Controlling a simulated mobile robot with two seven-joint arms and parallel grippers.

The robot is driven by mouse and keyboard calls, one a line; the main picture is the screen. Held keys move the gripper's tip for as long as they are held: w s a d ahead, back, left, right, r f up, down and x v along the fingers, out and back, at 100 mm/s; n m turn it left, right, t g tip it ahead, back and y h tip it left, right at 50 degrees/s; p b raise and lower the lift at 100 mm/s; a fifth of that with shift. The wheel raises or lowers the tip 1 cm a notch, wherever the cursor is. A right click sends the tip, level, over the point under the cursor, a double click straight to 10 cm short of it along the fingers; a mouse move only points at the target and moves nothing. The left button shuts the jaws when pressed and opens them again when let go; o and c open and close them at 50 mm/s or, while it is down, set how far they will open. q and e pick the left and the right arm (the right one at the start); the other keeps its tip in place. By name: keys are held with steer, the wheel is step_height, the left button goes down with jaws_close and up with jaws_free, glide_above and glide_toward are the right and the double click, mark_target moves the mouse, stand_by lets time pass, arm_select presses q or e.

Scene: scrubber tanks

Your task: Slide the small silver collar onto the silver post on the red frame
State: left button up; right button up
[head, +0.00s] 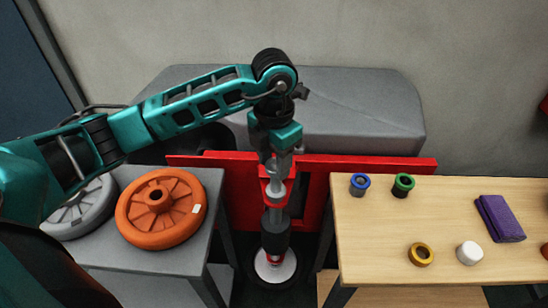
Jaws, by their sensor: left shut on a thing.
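My left gripper (281,158) points down over the middle of the red frame (370,166). It is shut on a small grey-silver piece (281,168), which looks like the silver collar; the fingers hide much of it. The silver post (275,209) stands upright on the red frame's bracket assembly, directly below the gripper. I cannot tell whether the collar is around the post's top or just above it. My right gripper is not in view.
A wooden table (380,225) at right holds blue (360,184), green (403,184) and yellow (420,254) rings, a white cap (470,253) and a purple cloth (500,218). A grey table (212,180) at left holds an orange wheel (135,212) and grey wheel (82,216).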

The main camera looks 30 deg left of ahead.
arm_select(q)
steer(key=shift+f, duration=0.1)
steer(key=o, duration=1.2)
steer(key=shift+r, duration=0.2)
steer(key=shift+r+p, duration=1.05)
steer(key=shift+r, duration=0.25)
step_height(320, 180, up, 7)
steer(key=p, duration=0.5)
stand_by(0.6)
